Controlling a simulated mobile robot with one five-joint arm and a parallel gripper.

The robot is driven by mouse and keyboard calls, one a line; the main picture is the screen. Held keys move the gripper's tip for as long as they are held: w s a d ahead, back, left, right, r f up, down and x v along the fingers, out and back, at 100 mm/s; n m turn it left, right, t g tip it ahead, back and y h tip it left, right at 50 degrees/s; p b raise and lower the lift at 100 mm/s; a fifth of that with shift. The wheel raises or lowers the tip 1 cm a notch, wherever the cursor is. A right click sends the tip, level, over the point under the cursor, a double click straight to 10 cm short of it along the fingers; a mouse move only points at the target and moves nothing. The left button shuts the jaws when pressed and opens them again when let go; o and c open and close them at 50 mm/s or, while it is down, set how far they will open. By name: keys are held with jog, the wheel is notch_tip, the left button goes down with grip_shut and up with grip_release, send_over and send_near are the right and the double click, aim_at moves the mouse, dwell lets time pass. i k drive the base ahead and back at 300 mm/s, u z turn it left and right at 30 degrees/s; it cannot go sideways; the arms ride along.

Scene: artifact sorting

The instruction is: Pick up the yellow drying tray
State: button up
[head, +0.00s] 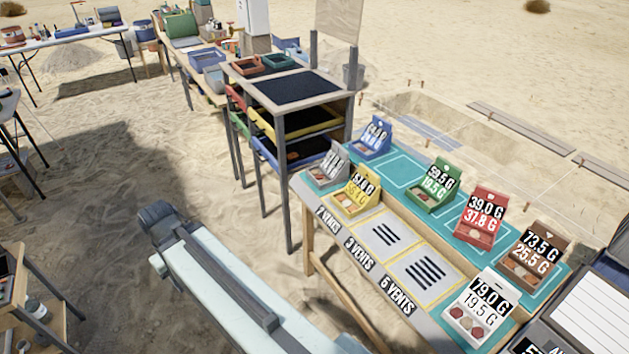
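The yellow drying tray (264,124) sits in the upper level of a wooden drying rack (318,100), in the middle of the head view. It has a yellow rim and a dark inside, and rack posts cover parts of it. A blue tray (268,155) is in the level below it. Red (236,97) and green (238,122) trays show at the rack's left side. My pale arm (225,290) stretches up from the bottom, well short of the rack, with a dark joint at its far end. No gripper fingers can be made out.
A sorting table (410,235) with several coloured boxes bearing weight labels stands right of the rack, close to it. More tables run behind the rack and at the far left (75,37). Open sand (150,160) lies left of the rack.

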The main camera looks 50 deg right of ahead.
aim_at(360, 194)
jog(key=z, duration=0.15)
jog(key=i, duration=1.45)
jog(key=z, duration=0.85)
jog(key=k, duration=0.85)
jog(key=z, duration=0.2)
jog(key=i, duration=0.95)
jog(key=u, duration=0.05)
